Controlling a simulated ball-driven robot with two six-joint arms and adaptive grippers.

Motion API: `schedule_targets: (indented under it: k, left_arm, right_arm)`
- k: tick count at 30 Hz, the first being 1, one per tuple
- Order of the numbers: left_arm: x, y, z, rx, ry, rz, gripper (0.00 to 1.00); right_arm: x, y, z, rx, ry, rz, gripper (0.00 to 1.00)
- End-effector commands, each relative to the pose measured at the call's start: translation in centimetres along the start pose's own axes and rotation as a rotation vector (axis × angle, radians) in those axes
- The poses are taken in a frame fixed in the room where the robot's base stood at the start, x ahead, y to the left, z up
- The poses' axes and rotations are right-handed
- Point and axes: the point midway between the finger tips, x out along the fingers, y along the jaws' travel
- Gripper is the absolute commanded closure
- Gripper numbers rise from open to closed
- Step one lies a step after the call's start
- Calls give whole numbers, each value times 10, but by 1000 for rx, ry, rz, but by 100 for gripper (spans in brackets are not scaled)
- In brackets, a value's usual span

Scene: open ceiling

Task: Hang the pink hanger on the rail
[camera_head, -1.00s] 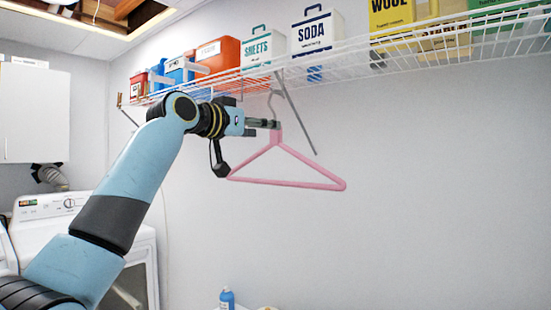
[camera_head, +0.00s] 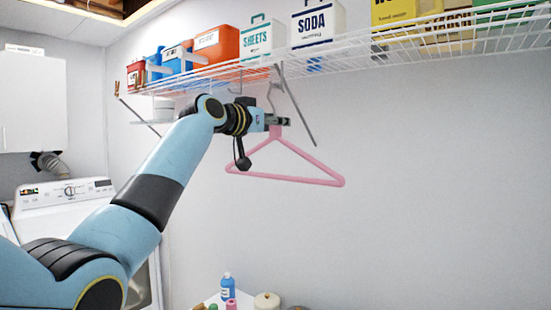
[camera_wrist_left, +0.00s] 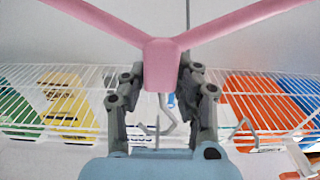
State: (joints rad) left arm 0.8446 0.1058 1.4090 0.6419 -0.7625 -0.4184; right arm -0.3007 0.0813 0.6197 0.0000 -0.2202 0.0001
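The pink hanger (camera_head: 300,160) hangs level from my left gripper (camera_head: 277,122), its bar downward and its grey hook (camera_head: 272,98) upward. My left gripper is shut on the hanger's neck. The gripper and the pink neck also show in the left wrist view (camera_wrist_left: 162,65). The rail is the front edge of a white wire shelf (camera_head: 400,52). The hook's top is just below the shelf edge in the head view, beside a slanted grey brace (camera_head: 297,108). I cannot tell whether the hook touches the rail. My right gripper is not in view.
Boxes, including SHEETS (camera_head: 262,42), SODA (camera_head: 317,25) and an orange one (camera_head: 217,45), stand on the shelf. A washer (camera_head: 65,200) is at left. A blue bottle (camera_head: 227,286) stands low on a white surface. The wall right of the hanger is clear.

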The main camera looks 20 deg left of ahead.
Motion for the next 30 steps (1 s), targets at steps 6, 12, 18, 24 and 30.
schedule_targets:
  k: [6, 12, 18, 24, 30]
  left_arm:
    - [0, 0, 0, 0, 0, 0, 100]
    - [0, 0, 0, 0, 1, 0, 100]
    - [0, 0, -3, 1, 2, 0, 100]
    - [0, 0, -21, 2, 5, 0, 100]
    - [-22, -1, -32, 4, 2, -2, 100]
  right_arm:
    - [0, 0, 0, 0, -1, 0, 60]
    - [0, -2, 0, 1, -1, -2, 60]
    - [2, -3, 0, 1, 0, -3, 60]
    - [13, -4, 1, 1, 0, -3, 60]
    - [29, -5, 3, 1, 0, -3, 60]
